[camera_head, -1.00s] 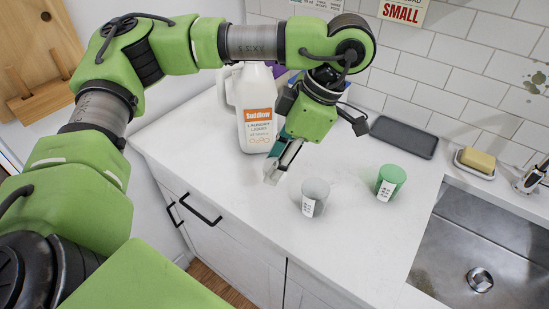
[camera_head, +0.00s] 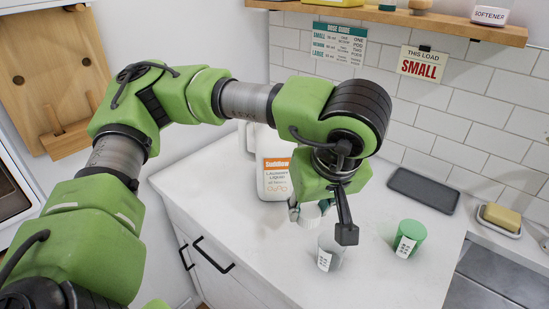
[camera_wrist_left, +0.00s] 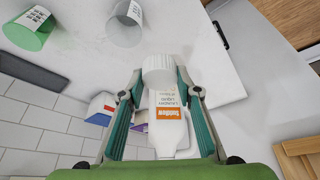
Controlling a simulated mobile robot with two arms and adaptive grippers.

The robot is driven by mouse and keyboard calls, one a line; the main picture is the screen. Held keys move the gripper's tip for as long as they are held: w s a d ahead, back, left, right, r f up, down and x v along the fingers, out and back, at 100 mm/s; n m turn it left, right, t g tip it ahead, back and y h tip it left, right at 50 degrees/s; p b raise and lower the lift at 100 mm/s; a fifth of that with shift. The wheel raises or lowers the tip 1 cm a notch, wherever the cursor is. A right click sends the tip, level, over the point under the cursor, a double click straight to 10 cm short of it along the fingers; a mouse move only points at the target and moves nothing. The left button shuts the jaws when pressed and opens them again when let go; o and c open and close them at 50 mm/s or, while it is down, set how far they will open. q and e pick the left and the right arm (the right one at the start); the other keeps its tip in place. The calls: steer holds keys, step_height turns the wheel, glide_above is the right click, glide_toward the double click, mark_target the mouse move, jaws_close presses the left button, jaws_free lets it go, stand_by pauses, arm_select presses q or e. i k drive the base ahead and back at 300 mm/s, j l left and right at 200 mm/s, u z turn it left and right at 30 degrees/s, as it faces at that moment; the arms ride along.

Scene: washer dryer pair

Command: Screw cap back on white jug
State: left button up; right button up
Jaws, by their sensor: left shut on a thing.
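The white jug (camera_head: 275,180) with an orange-topped label stands upright on the counter, its upper part largely hidden behind my left arm. Its label also shows in the left wrist view (camera_wrist_left: 168,112). My left gripper (camera_head: 308,211) is in front of the jug, to its right in the picture. It is shut on a white ribbed cap (camera_wrist_left: 158,66), held between the fingertips. The cap also shows in the head view (camera_head: 310,216), partly hidden by the gripper. The cap appears apart from the jug. The jug's mouth is hidden. My right gripper is not in view.
A clear cup (camera_head: 330,252) stands close below the gripper, and a green cup (camera_head: 409,238) stands to its right. A dark tray (camera_head: 423,190), a yellow soap in a dish (camera_head: 500,220) and the sink (camera_head: 480,280) lie further right. A shelf (camera_head: 420,27) crosses above.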

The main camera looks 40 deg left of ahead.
mark_target(272, 157)
steer(key=j+u, duration=0.15)
steer(key=u, duration=0.35)
steer(key=k+j+u, duration=0.1)
steer(key=u, duration=0.35)
